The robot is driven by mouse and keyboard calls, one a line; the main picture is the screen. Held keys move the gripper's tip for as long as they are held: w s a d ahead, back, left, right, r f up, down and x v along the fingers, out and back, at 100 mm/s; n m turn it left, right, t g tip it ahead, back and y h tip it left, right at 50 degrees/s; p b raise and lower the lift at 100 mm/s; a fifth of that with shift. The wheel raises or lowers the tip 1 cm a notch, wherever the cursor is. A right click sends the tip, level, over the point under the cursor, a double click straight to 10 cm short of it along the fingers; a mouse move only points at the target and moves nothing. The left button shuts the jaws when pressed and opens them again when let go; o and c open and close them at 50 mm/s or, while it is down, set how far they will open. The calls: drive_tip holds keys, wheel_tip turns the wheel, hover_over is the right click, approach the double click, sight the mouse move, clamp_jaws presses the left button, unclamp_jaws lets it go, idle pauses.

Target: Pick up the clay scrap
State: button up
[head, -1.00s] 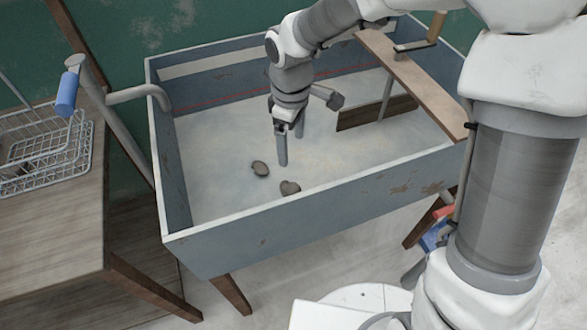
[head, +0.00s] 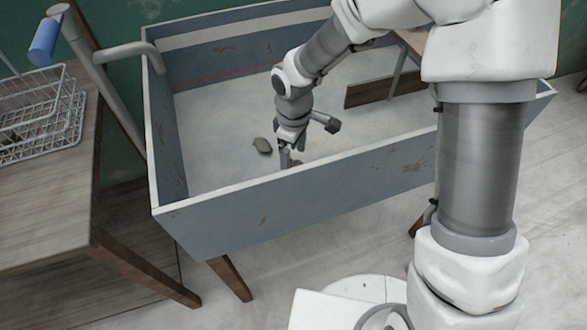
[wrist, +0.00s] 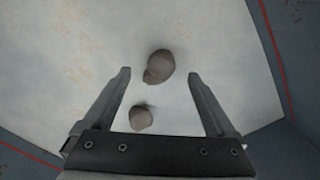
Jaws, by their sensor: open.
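Two small grey-brown clay scraps lie on the pale floor of a blue-grey trough. In the head view one scrap (head: 262,145) lies in the open, left of my gripper (head: 285,160). The other scrap (head: 297,162) is mostly hidden behind my gripper. In the wrist view my gripper (wrist: 160,75) is open and empty. One scrap (wrist: 159,66) shows between the fingertips, with room on both sides. The other scrap (wrist: 141,118) shows nearer the palm, between the fingers in the picture. I cannot tell how high the fingertips are above the floor.
The trough's near wall (head: 300,203) stands between my base and the scraps. A brown upright board (head: 385,88) stands in the trough to the right. A wooden table (head: 50,210) with a wire basket (head: 40,125) is at the left. The trough floor around the scraps is clear.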

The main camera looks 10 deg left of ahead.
wheel_tip(320, 180, down, 3)
drive_tip(key=shift+a+r+b, duration=0.1)
drive_tip(key=shift+b, duration=0.25)
drive_tip(key=shift+c, duration=0.2)
clamp_jaws()
